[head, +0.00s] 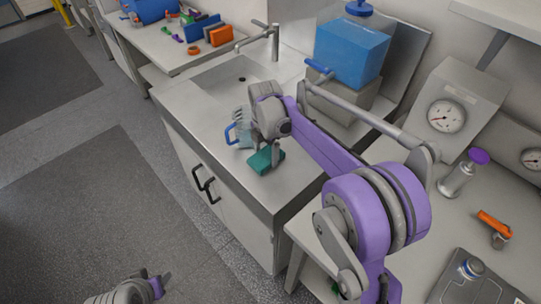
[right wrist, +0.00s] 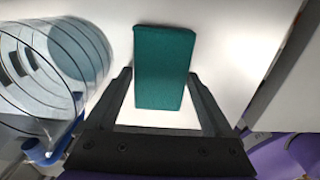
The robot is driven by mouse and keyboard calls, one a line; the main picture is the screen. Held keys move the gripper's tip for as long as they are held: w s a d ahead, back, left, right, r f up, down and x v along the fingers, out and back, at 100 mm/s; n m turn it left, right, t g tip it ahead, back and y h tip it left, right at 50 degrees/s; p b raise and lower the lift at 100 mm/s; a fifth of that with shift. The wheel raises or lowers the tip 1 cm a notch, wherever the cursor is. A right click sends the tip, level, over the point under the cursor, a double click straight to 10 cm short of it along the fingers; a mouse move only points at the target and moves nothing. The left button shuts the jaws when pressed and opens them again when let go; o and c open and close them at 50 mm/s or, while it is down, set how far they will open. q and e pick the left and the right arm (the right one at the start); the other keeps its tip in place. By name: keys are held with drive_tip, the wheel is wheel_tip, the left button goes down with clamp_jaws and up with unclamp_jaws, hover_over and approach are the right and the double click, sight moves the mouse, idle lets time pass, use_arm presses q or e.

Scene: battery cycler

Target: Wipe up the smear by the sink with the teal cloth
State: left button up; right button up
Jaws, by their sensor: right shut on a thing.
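The teal cloth (head: 262,161) is a small block-like pad at the front of the sink counter (head: 262,192). My right gripper (head: 270,148) is over it. In the right wrist view the cloth (right wrist: 165,60) sits between the fingers of the gripper (right wrist: 159,78), which is shut on it. I cannot tell whether the cloth touches the counter. The sink basin (head: 228,78) lies behind, toward the faucet. I cannot make out the smear; the arm and cloth hide part of the counter. My left gripper (head: 158,284) shows only partly at the bottom edge, its jaws unclear.
A clear jug with a blue handle (head: 231,134) stands just left of the cloth; it is close in the right wrist view too (right wrist: 42,75). A blue box (head: 350,52) stands behind my right arm. A gauge unit (head: 455,115) is at right. The counter's front edge is near.

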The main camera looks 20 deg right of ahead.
sight(293, 184)
drive_tip(key=shift+w+a, duration=0.2)
drive_tip(key=shift+w, duration=0.3)
drive_tip(key=shift+f, duration=0.15)
drive_tip(key=shift+s+d+f+b, duration=0.1)
drive_tip(key=shift+s+d+b, duration=0.1)
drive_tip(key=shift+s, duration=0.25)
drive_tip(key=shift+s+d+b, duration=0.1)
drive_tip(key=shift+s+b, duration=0.05)
drive_tip(key=shift+s, duration=0.3)
drive_tip(key=shift+s+d, duration=0.25)
drive_tip(key=shift+s, duration=0.45)
drive_tip(key=shift+c, duration=1.3)
drive_tip(key=shift+s+d+f, duration=0.1)
drive_tip(key=shift+s+d, duration=0.2)
drive_tip(key=shift+s, duration=0.35)
drive_tip(key=shift+s+d+r, duration=0.1)
drive_tip(key=shift+s+d, duration=0.25)
drive_tip(key=shift+s, duration=0.45)
drive_tip(key=shift+s+d+r, duration=0.1)
drive_tip(key=shift+s+d, duration=0.25)
drive_tip(key=shift+s, duration=0.45)
drive_tip(key=shift+s+d+r, duration=0.1)
drive_tip(key=shift+s+d, duration=0.25)
drive_tip(key=shift+s, duration=0.45)
drive_tip(key=shift+s+d+f+b, duration=0.1)
drive_tip(key=shift+s+d+b, duration=0.15)
drive_tip(key=shift+s, duration=0.5)
drive_tip(key=shift+s+d+f+b, duration=0.1)
drive_tip(key=shift+s+d, duration=0.25)
drive_tip(key=shift+s, duration=0.35)
